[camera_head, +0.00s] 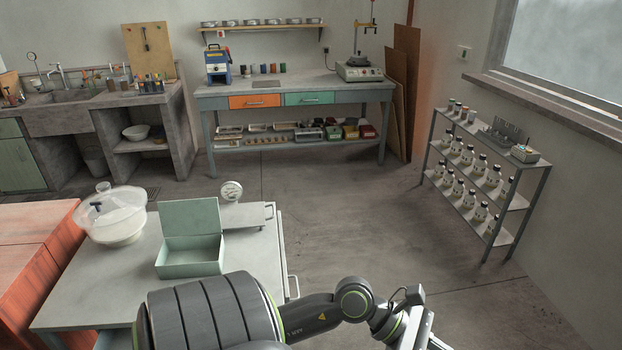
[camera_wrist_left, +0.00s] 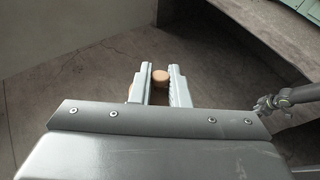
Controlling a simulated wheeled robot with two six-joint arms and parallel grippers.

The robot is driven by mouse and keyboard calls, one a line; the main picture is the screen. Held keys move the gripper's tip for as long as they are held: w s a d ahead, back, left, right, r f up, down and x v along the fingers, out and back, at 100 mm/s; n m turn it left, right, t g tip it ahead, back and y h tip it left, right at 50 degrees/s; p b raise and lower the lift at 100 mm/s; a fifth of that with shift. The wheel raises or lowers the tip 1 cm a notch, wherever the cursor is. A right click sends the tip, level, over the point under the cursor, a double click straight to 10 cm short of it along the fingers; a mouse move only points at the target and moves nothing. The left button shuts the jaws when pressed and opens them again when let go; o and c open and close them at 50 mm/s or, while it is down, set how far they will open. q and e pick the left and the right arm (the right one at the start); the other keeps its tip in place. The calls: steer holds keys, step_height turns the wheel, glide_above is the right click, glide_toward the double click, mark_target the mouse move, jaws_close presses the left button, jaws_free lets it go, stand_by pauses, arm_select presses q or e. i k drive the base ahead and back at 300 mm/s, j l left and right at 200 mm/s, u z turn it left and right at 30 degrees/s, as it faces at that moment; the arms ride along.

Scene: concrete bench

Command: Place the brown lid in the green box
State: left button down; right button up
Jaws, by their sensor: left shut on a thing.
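The green box (camera_head: 190,270) stands on the grey table in the head view. Its hinged cover is raised at the back, and it looks empty inside. My left gripper (camera_wrist_left: 159,72) is shut on the brown lid (camera_wrist_left: 160,77), whose round tan end shows between the two fingers in the left wrist view. Much of the lid is hidden by the fingers. Only the floor shows beneath it. In the head view my left arm reaches toward the lower right, away from the box, and its gripper is cut off by the bottom edge. My right gripper is not seen.
A clear domed vessel (camera_head: 112,215) stands left of the box on the table (camera_head: 100,290). A round dial (camera_head: 231,190) stands behind the box. A rack of bottles (camera_head: 475,180) stands at the right wall. The floor between is open.

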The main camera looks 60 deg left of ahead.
mark_target(192, 256)
steer(key=i+u, duration=0.45)
steer(key=i+l+u, duration=0.2)
steer(key=i+u, duration=0.35)
steer(key=u, duration=0.25)
steer(key=i+u, duration=0.15)
steer(key=u, duration=0.25)
steer(key=i+u, duration=0.2)
steer(key=u, duration=0.2)
steer(key=i+u, duration=0.1)
steer(key=u, duration=0.3)
steer(key=i+l+u, duration=0.1)
steer(key=i+u, duration=0.2)
steer(key=u, duration=0.15)
steer(key=i+l+u, duration=0.2)
steer(key=u, duration=0.2)
steer(key=i+l+u, duration=0.3)
steer(key=u, duration=0.15)
steer(key=i, duration=0.05)
